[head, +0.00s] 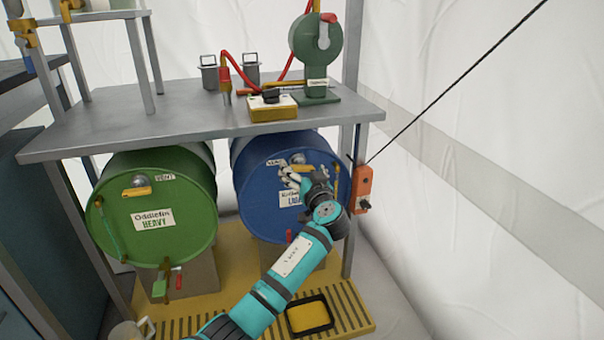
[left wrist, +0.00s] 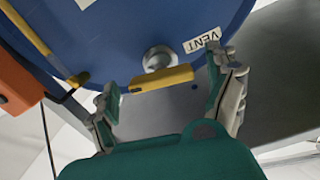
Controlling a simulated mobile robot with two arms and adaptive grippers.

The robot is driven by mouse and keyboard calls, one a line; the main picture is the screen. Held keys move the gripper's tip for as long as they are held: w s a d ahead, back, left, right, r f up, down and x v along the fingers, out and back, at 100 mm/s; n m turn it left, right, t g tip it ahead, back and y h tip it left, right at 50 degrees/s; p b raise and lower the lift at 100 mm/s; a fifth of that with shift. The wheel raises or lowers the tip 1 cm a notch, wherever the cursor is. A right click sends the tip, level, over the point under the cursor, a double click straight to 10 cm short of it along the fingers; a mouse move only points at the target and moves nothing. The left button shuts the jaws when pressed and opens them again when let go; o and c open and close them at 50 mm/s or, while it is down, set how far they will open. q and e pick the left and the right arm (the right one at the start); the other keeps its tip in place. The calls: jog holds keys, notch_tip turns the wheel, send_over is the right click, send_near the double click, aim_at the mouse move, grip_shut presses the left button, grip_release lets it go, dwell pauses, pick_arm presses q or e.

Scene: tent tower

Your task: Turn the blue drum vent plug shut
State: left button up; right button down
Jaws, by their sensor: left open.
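The blue drum (head: 258,195) lies on its side under the grey table, its round face toward me. Its vent plug (head: 299,159) is near the top of the face, a silver boss with a yellow bar handle. In the left wrist view the yellow handle (left wrist: 161,79) lies nearly level across the silver boss, beside a "VENT" label (left wrist: 201,40). My left gripper (head: 290,177) is in front of the drum face, just below the plug. In the left wrist view its open fingers (left wrist: 166,98) stand on either side of the handle, with gaps showing. My right gripper is not in view.
The grey tabletop (head: 130,122) overhangs both drums. A yellow slatted platform (head: 355,310) is below.

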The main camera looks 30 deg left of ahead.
pick_arm(q)
jog(key=shift+w+a, duration=0.4)
jog(key=shift+a, duration=0.1)
jog(key=c, duration=1.2)
jog(key=shift+o, duration=0.2)
